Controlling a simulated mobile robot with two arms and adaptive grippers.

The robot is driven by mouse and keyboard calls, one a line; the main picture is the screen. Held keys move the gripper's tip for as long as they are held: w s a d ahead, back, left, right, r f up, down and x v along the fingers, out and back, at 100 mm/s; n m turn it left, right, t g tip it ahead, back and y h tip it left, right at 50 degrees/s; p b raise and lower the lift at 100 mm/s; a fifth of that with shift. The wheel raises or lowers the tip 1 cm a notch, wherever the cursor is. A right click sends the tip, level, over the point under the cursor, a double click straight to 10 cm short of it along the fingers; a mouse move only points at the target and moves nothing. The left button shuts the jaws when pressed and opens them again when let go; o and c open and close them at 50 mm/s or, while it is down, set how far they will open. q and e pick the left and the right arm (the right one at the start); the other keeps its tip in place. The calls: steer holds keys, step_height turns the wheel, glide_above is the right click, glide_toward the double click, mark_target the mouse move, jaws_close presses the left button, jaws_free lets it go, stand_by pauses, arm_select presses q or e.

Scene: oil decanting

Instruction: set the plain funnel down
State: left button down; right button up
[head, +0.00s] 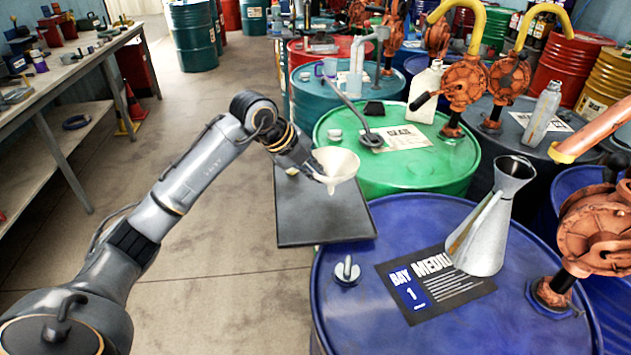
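The plain funnel (338,165) is cream-coloured, with its wide mouth up and its spout pointing down. My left gripper (325,178) is at the funnel's left side and appears shut on its edge. The fingertips are small and partly hidden by the funnel. The funnel is in front of a dark flat tray (300,232) beside the drums; I cannot tell whether the spout touches the tray. My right gripper is not in view.
A blue drum (400,325) bears a metal pouring can (487,235) and a Bay 1 label. A green drum (345,140) stands behind it. Orange hand pumps (463,85) rise at the right. A workbench (75,60) stands at left; the floor between is clear.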

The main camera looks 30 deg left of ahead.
arm_select(q)
steer(key=shift+w+f, duration=0.2)
steer(key=shift+f, duration=0.15)
step_height(320, 180, down, 2)
steer(key=shift+f+p, duration=0.25)
steer(key=shift+p, duration=0.35)
steer(key=shift+w+a+f, duration=0.1)
steer(key=shift+f, duration=0.3)
steer(key=c, duration=1.5)
jaws_free()
steer(key=shift+r, duration=0.1)
steer(key=shift+a+r, duration=0.1)
steer(key=shift+r, duration=0.05)
steer(key=shift+b+v, duration=0.9)
steer(key=shift+v, duration=4.95)
